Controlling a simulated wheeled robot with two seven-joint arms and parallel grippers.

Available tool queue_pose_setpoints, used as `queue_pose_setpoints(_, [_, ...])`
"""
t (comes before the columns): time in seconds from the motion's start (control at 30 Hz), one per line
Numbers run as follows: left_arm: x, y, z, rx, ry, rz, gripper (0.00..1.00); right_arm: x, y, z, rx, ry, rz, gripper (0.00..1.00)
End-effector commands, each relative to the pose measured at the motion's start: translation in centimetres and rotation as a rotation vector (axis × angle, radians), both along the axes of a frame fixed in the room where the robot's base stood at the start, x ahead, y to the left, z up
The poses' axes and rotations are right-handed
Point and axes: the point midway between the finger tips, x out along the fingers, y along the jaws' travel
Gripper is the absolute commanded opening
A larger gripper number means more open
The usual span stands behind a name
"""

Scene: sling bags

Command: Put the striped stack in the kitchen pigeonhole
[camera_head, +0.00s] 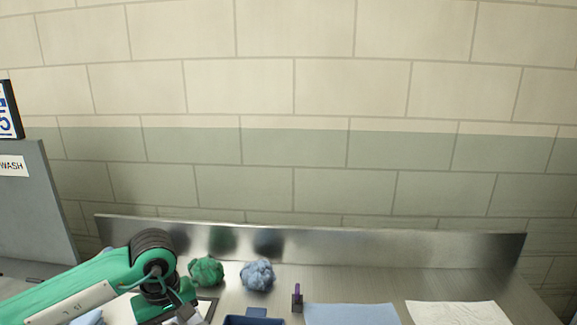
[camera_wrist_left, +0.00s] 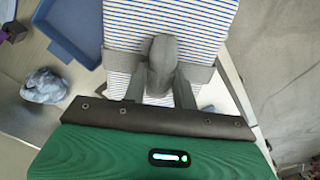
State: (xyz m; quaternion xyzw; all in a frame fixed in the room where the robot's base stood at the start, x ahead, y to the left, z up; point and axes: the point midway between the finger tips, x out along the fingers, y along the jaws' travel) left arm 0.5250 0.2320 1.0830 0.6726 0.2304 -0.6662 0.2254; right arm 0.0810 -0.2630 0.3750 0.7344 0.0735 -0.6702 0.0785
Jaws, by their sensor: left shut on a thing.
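The striped stack (camera_wrist_left: 190,20), white with thin blue lines, fills the upper middle of the left wrist view. A grey band (camera_wrist_left: 198,75) crosses it. My left gripper (camera_wrist_left: 160,68) is shut on the stack, and one finger lies over its striped face. In the head view my left gripper (camera_head: 186,312) is low at the bottom edge, left of centre, and the stack cannot be clearly made out there. The kitchen pigeonhole cannot be identified; a grey cabinet (camera_head: 35,215) at the left bears a sign reading "WASH". My right gripper is not in view.
A green crumpled cloth (camera_head: 206,271) and a blue-grey one (camera_head: 257,275) lie on the metal counter (camera_head: 400,275). A blue tray (camera_head: 255,320), a small purple-topped item (camera_head: 297,297), a blue sheet (camera_head: 350,314) and a white patterned sheet (camera_head: 458,313) are nearer. A metal backsplash (camera_head: 330,243) runs behind.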

Motion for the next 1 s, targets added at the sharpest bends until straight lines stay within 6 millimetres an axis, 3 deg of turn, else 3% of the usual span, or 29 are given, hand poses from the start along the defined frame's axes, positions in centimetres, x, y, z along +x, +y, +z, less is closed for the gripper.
queue_pose_setpoints(0.2, [-1.0, -1.1, -0.7, -0.003, 0.005, -0.345, 0.00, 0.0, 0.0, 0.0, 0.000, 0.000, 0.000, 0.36])
queue_pose_setpoints(0.43, [-1.7, -1.8, -1.1, -0.007, 0.006, -0.587, 0.00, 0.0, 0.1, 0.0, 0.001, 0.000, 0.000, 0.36])
queue_pose_setpoints(1.0, [-1.9, -1.9, -1.3, -0.007, 0.008, -0.658, 0.00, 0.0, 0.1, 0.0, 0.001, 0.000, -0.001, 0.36])
